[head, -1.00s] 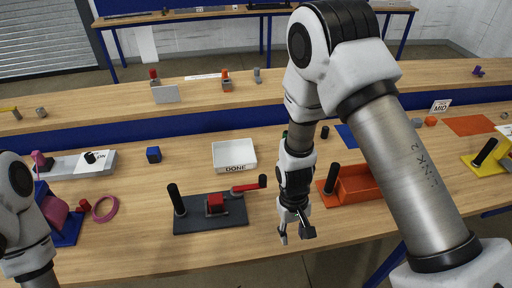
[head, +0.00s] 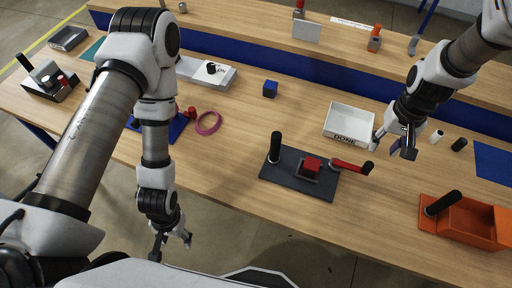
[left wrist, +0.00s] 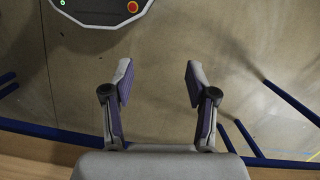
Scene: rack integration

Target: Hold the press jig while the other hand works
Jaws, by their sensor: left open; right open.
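The press jig is a dark base plate (head: 318,188) on the table in the head view. It has an upright black post handle (head: 275,147), a red block (head: 311,165) in a small nest and a red lever (head: 348,167) with a black grip. My left gripper (head: 172,248) is open and empty, off the table's front edge, left of and nearer than the jig. In the left wrist view its spread fingers (left wrist: 157,85) have only floor between them. My right gripper (head: 392,150) is open and empty beside the DONE tray's right side, apart from the jig.
The white DONE tray (head: 338,122) stands behind the jig. A blue cube (head: 270,89) and a pink ring (head: 208,123) lie farther left. An orange bin (head: 470,222) with a black handle is at the right. Bare table lies around the jig's left and front.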

